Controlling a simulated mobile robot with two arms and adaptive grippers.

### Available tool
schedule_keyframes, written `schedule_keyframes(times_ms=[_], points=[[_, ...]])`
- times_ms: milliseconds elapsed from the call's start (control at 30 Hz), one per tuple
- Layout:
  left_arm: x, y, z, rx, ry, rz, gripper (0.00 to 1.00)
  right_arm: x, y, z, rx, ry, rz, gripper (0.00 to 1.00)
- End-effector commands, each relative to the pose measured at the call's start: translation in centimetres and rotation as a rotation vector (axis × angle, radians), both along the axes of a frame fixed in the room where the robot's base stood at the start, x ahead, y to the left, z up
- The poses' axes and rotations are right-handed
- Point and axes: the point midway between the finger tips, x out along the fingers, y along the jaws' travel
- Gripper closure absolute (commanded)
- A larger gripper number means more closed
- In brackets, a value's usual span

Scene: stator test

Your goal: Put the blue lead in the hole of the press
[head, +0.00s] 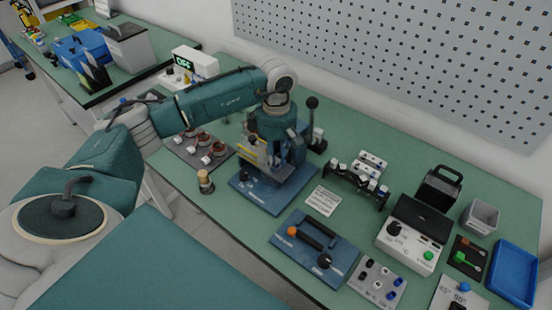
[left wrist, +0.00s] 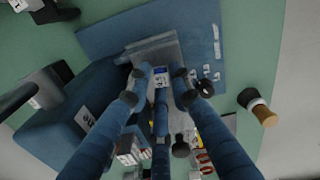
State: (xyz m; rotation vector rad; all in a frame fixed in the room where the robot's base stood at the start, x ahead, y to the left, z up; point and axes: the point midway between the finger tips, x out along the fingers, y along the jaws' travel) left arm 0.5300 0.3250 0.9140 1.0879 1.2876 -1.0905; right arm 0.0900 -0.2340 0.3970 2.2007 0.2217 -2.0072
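The press (head: 254,193) has a blue base and stands near the middle of the green table. My left gripper (head: 268,160) is low over it and covers its middle. In the left wrist view the fingers of my left gripper (left wrist: 160,76) reach to a grey metal block of the press (left wrist: 155,47). A small blue and white piece (left wrist: 160,77), possibly the blue lead, shows between the fingertips. I cannot tell whether the fingers touch it or whether it sits in a hole. The hole is not clearly visible. My right gripper is out of view.
A black lever knob (head: 312,102) rises beside my gripper. A plate with copper-coloured parts (head: 197,152) lies left of the press, with a small tan-topped post (head: 205,181). A rack (head: 352,184), a blue fixture (head: 335,265) and a blue tray (head: 514,270) lie to the right.

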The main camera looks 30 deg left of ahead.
Motion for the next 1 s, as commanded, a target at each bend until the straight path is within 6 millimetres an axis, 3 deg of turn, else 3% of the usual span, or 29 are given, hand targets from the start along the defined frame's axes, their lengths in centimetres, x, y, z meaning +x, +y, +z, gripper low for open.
schedule_keyframes(times_ms=[67,467,1000], points=[[0.0,0.0,0.0,0.0,0.0,0.0,0.61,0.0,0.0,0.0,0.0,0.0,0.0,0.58],[0.1,0.0,0.9,0.0,-0.003,0.0,0.61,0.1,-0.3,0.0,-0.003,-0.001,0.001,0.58],[0.2,0.0,10.8,0.0,-0.003,0.0,0.61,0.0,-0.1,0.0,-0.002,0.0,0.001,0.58]])
